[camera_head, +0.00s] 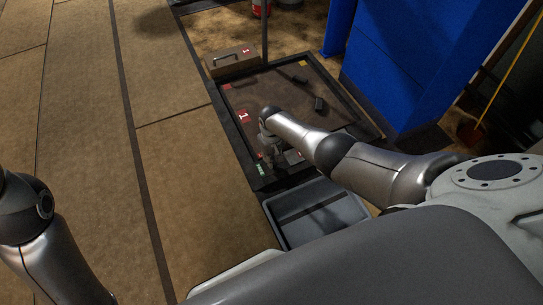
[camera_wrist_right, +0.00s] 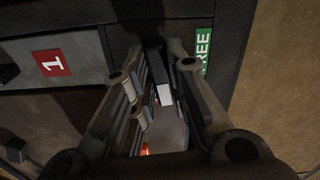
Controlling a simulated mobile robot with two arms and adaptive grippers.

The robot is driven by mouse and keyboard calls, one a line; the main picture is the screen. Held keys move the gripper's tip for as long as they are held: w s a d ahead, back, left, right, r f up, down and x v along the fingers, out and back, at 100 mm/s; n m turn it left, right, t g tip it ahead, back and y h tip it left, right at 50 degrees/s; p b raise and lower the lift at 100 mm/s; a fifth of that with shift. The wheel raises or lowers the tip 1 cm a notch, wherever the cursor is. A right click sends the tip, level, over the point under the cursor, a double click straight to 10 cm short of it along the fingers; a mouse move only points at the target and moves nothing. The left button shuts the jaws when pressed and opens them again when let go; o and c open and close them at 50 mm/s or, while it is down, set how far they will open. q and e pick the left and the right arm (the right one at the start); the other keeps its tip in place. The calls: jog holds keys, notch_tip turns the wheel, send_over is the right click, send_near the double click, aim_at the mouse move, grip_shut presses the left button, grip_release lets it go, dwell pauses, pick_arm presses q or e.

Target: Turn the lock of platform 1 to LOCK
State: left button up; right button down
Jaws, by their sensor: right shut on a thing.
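Platform 1 (camera_head: 222,111) is a dark, framed scale platform in the middle of the head view, with a red label "1" (camera_head: 243,116) on its surface. A green label (camera_head: 263,169) sits on its near left edge; in the right wrist view the green label (camera_wrist_right: 203,50) reads "FREE". My right gripper (camera_head: 272,158) is low over that edge, beside the green label. In the right wrist view my right gripper (camera_wrist_right: 157,52) is shut on the dark lock handle (camera_wrist_right: 154,62), which stands between the fingers. The lock's lower part is hidden. My left gripper is out of view.
A grey bin (camera_head: 352,208) stands at the platform's near edge, below my right arm. A blue structure (camera_head: 405,65) borders the right. The tiled floor on the left (camera_head: 80,120) is clear.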

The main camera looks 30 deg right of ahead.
jog(key=shift+a+m, duration=0.1)
jog(key=shift+m, duration=0.6)
jog(key=c, duration=1.4)
grip_release()
jog(key=shift+r, duration=0.15)
jog(key=shift+r, duration=5.85)
